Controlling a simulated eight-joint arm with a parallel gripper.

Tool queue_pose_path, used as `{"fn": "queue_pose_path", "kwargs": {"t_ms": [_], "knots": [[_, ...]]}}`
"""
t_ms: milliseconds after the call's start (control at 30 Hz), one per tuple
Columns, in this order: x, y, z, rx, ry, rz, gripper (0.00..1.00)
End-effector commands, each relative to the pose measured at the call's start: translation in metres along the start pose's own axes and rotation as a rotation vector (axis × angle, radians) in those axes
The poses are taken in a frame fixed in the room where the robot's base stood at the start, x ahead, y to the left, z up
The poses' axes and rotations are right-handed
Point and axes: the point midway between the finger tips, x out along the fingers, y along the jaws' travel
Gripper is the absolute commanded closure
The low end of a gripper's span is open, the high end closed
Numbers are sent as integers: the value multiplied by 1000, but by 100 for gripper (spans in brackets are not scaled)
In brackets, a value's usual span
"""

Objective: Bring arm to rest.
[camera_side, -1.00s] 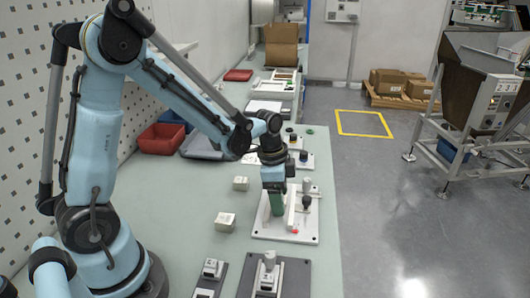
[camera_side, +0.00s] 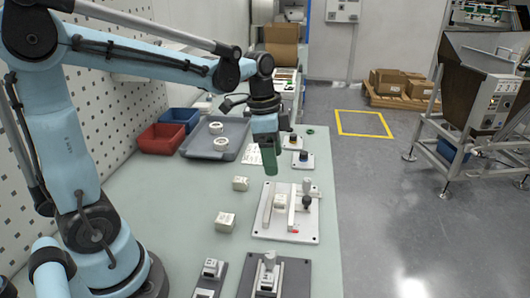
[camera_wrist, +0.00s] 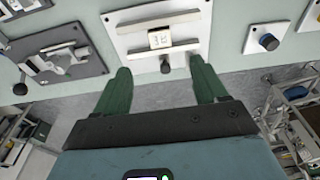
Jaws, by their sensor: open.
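My gripper (camera_side: 268,160) is raised in the air above the far side of the white fixture plate (camera_side: 296,232). In the wrist view its two green fingers (camera_wrist: 156,85) stand apart with nothing between them. A small white block (camera_side: 280,202) sits on the fixture between its rails, and it also shows in the wrist view (camera_wrist: 160,39). A clamp with a dark knob (camera_side: 306,201) stands at the fixture's right side. The gripper is clear of the block and the fixture.
Two white blocks (camera_side: 225,222) lie on the table left of the fixture. A dark clamp plate (camera_side: 275,278) is at the front. A grey tray (camera_side: 215,139) with white rings, a red bin (camera_side: 160,137) and a blue bin (camera_side: 180,117) stand at the back left. Small knob plates (camera_side: 302,160) lie behind the fixture.

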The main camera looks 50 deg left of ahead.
Motion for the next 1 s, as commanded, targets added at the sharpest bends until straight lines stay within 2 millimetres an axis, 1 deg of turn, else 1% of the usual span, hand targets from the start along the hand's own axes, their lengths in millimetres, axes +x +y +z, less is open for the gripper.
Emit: {"fn": "queue_pose_path", "kwargs": {"t_ms": [167,333,600,800,1000], "knots": [[-8,14,4,-101,35,-63,28],[-14,36,13,-297,127,-166,28],[-11,65,28,-588,327,-272,28],[-7,73,33,-703,425,-292,28],[-6,75,33,-729,446,-294,28]]}}
